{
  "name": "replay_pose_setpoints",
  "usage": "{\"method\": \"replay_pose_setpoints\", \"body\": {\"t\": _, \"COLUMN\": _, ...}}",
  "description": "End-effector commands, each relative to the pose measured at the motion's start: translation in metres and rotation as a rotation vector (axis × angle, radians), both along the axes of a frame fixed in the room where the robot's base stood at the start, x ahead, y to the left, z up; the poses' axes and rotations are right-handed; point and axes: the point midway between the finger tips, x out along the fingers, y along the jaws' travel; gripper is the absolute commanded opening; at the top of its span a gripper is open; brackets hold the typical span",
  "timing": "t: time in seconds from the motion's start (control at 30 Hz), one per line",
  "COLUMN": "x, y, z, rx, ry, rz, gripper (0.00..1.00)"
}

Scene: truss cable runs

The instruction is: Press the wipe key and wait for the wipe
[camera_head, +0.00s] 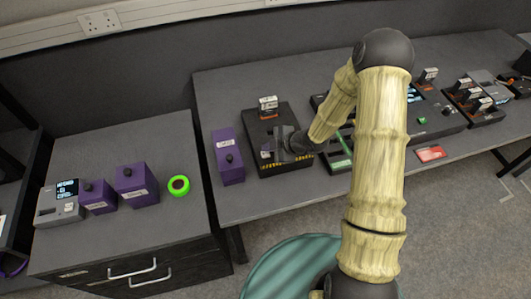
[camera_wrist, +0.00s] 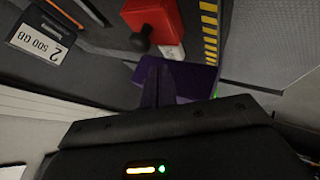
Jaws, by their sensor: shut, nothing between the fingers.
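The black dock (camera_head: 284,112) with a yellow-and-black striped front edge stands on the long table; its striped edge also shows in the wrist view (camera_wrist: 209,35). A red key-like block (camera_wrist: 152,18) with a white label shows at the top of the wrist view, with a dark round knob by its left side. My gripper (camera_head: 283,143) is over the front part of the dock, shut and empty. In the wrist view its closed fingertips (camera_wrist: 156,62) are just below the red block. I cannot tell whether they touch anything. A drive marked 500 GB (camera_wrist: 43,38) shows at upper left.
A purple box (camera_head: 227,157) with a black knob stands left of the dock. The side cabinet holds a grey display unit (camera_head: 59,203), two purple boxes (camera_head: 137,185) and a green ring (camera_head: 179,186). Other docks (camera_head: 477,101) and a red card (camera_head: 431,153) lie to the right.

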Motion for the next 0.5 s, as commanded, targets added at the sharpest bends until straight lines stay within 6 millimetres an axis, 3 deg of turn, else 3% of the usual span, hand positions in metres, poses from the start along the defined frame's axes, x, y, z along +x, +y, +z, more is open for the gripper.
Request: {"method": "replay_pose_setpoints", "body": {"t": 0.5, "x": -0.0003, "y": 0.0001, "z": -0.007, "rx": 0.0, "ry": 0.0, "rz": 0.0, "gripper": 0.0}}
